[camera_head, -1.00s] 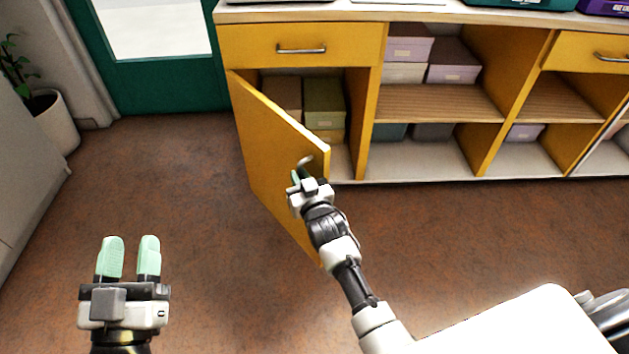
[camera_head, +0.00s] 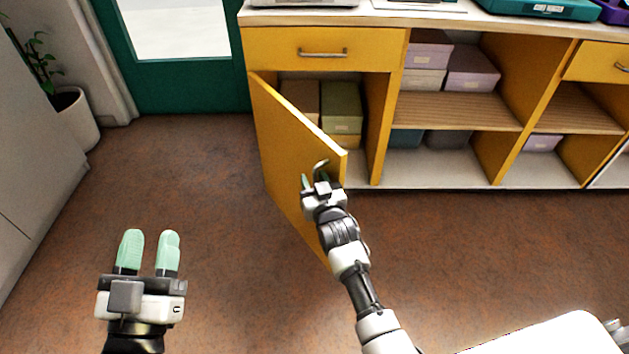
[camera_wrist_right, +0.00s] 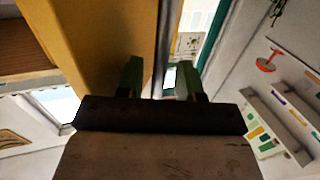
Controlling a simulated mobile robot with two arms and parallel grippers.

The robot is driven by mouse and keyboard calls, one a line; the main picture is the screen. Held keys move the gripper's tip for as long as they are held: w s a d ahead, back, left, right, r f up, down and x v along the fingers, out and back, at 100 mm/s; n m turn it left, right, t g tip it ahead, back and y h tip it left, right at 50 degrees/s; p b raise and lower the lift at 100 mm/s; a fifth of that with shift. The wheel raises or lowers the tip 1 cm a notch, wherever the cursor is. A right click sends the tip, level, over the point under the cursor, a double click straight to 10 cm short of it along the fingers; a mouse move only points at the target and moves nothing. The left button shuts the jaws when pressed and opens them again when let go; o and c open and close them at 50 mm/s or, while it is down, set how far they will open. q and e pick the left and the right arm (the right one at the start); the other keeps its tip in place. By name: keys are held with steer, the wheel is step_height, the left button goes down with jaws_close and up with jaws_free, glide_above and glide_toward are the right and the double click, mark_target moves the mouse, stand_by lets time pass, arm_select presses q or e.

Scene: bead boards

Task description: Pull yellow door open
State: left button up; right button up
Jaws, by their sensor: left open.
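The yellow door (camera_head: 292,150) of the lower left cabinet (camera_head: 278,50) stands swung partly open, its free edge toward me. Its curved metal handle (camera_head: 321,165) is on the outer face near the upper free edge. My right gripper (camera_head: 315,181) is at the handle with its fingers apart; whether they touch the handle is not clear. In the right wrist view its two dark green fingers (camera_wrist_right: 158,80) are apart, with the yellow door (camera_wrist_right: 100,45) beside the left one. My left gripper (camera_head: 148,252) is open and empty over the floor at the left.
Boxes (camera_head: 341,108) stand inside the opened compartment. Open shelves (camera_head: 455,110) with more boxes continue to the right. A green door (camera_head: 185,90) and a potted plant (camera_head: 75,118) are at the back left. The brown floor (camera_head: 215,200) left of the yellow door is clear.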

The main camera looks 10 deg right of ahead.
steer(key=shift+s, duration=0.1)
steer(key=shift+s, duration=0.2)
arm_select(q)
step_height(320, 180, down, 10)
steer(key=s+a+g+y+p, duration=0.1)
steer(key=a+g+y+p, duration=0.1)
steer(key=g, duration=0.6)
steer(key=shift+s+g+y+p, duration=0.3)
steer(key=shift+g+y+p, duration=0.15)
steer(key=shift+p, duration=0.2)
arm_select(e)
steer(key=s, duration=1)
steer(key=shift+d, duration=0.35)
arm_select(q)
steer(key=shift+a+r, duration=0.1)
arm_select(e)
steer(key=shift+s, duration=0.1)
